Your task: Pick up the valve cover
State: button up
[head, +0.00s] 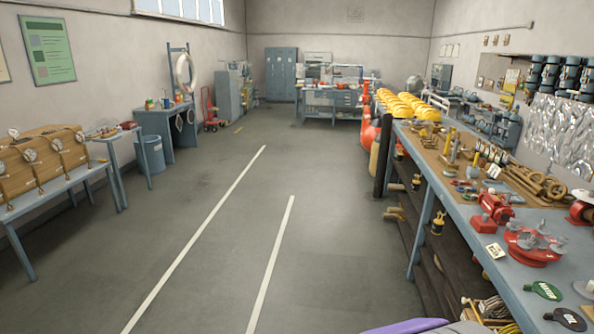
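I cannot tell which of the small parts in the head view is the valve cover. Many small metal, brass and red parts lie on the long blue workbench (455,205) at the right. A red round fitting with grey knobs (535,245) sits near its front end. A red vise-like tool (493,211) stands just behind that. A green oval tag (543,290) and a dark oval tag (569,318) lie near the bench's near corner.
Open grey floor with two white lines (272,255) runs between the benches. Yellow helmets (405,104) sit farther along the right side. Lockers (281,74) stand at the back.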

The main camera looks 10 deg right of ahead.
aim_at(484, 224)
jog(key=i+l+z, duration=0.15)
jog(key=i+z, duration=0.25)
jog(key=i, duration=0.5)
jog(key=i+j+z, duration=0.1)
jog(key=i+z, duration=0.3)
jog(key=i, duration=0.5)
jog(key=i+z, duration=0.45)
jog(key=i+j+z, duration=0.15)
jog(key=z, duration=0.25)
jog(key=i+j+z, duration=0.3)
jog(key=z, duration=0.15)
jog(key=i+j+z, duration=0.6)
jog(key=z, duration=0.2)
jog(key=i+j+z, duration=0.15)
jog(key=j+z, duration=0.25)
jog(key=i+j+z, duration=0.15)
jog(key=z, duration=0.25)
jog(key=j, duration=0.05)
